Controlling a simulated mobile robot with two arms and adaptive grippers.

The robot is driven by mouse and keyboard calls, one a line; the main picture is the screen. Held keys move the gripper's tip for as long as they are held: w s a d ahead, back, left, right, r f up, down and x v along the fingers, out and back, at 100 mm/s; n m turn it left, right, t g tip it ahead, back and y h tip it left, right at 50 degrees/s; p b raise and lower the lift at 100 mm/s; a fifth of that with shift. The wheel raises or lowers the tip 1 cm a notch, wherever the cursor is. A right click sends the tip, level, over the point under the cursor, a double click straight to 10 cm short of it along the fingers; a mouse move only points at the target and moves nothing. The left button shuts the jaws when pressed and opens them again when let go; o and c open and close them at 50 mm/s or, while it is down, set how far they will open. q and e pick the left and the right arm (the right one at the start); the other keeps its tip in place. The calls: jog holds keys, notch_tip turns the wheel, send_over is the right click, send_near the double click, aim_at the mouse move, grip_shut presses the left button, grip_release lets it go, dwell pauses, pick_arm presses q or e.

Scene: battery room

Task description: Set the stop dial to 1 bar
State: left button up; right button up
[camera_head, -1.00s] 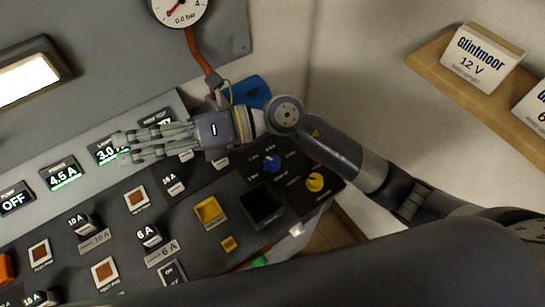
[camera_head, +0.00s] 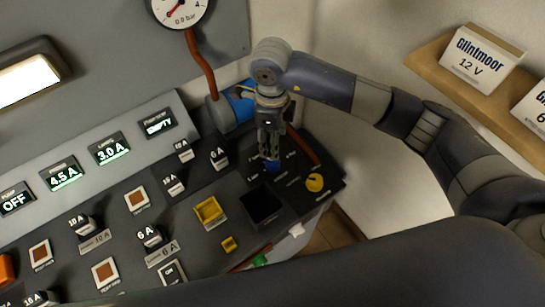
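A blue dial (camera_head: 272,165) sits on the sloped dark panel (camera_head: 232,177), with small markings around it too blurred to read. A yellow dial (camera_head: 315,183) sits to its lower right. I cannot tell by label which is the stop dial. My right gripper (camera_head: 269,155) points down at the blue dial, its fingertips at the knob's upper edge. The fingers overlap in this view, so their opening and any contact are unclear. The gauge (camera_head: 180,9) above reads 0.0 bar. My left gripper is not in view.
Fuse blocks and lit displays (camera_head: 110,150) fill the panel's left. A red-brown hose (camera_head: 202,62) runs down from the gauge. A wooden shelf (camera_head: 430,58) with Glintmoor boxes (camera_head: 478,55) is at right.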

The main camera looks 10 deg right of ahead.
aim_at(272, 163)
notch_tip(272, 163, down, 9)
jog(key=shift+r+p, duration=0.2)
jog(key=shift+p, duration=1.05)
jog(key=shift+w+f, duration=0.1)
jog(key=shift+f, duration=0.6)
jog(key=c, duration=1.1)
